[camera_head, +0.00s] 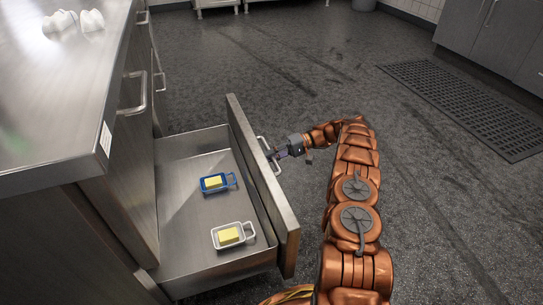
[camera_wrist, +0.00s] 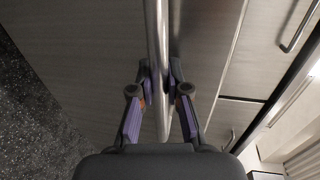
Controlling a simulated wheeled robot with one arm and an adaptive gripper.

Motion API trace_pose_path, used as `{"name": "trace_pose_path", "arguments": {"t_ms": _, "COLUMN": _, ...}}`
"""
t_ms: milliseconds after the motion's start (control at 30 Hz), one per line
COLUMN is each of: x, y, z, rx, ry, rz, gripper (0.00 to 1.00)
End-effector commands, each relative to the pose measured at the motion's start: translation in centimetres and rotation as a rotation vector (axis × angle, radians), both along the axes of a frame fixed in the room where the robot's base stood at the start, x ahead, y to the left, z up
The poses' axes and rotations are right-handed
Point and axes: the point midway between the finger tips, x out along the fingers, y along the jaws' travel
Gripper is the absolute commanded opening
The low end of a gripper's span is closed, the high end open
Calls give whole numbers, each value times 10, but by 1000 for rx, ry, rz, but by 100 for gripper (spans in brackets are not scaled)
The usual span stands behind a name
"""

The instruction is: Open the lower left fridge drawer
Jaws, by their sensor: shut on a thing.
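The lower drawer (camera_head: 196,142) stands pulled out from the steel counter unit (camera_head: 125,190) at the left of the head view. Its front panel (camera_head: 262,185) faces my arm and carries a bar handle (camera_head: 270,154). My gripper (camera_head: 279,153) is at that handle, on the outer side of the panel. In the wrist view the handle bar (camera_wrist: 157,60) runs between the two fingers of my gripper (camera_wrist: 160,100), and they are shut on it. Inside the drawer lie a blue dish (camera_head: 217,183) and a white dish (camera_head: 233,236), each with a yellow block.
An upper handle (camera_head: 134,94) is on the closed front above the drawer. White pieces (camera_head: 73,22) lie on the countertop (camera_head: 50,110). The dark floor (camera_head: 320,75) right of the drawer is free, with a floor grate (camera_head: 465,105) and grey cabinets (camera_head: 490,40) farther right.

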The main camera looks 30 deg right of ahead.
Motion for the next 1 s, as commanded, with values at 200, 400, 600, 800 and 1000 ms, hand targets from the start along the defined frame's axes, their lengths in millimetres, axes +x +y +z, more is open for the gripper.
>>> {"name": "trace_pose_path", "arguments": {"t_ms": 200, "x": 1, "y": -1, "z": 0, "rx": -2, "ry": -3, "rz": -4, "gripper": 0}}
{"name": "trace_pose_path", "arguments": {"t_ms": 400, "x": 1, "y": -2, "z": 0, "rx": -2, "ry": -3, "rz": -5, "gripper": 18}}
{"name": "trace_pose_path", "arguments": {"t_ms": 600, "x": 1, "y": -2, "z": 0, "rx": -2, "ry": -3, "rz": -4, "gripper": 39}}
{"name": "trace_pose_path", "arguments": {"t_ms": 800, "x": 0, "y": -2, "z": 0, "rx": -1, "ry": -1, "rz": -3, "gripper": 41}}
{"name": "trace_pose_path", "arguments": {"t_ms": 1000, "x": 0, "y": -2, "z": 3, "rx": -2, "ry": -2, "rz": -3, "gripper": 41}}
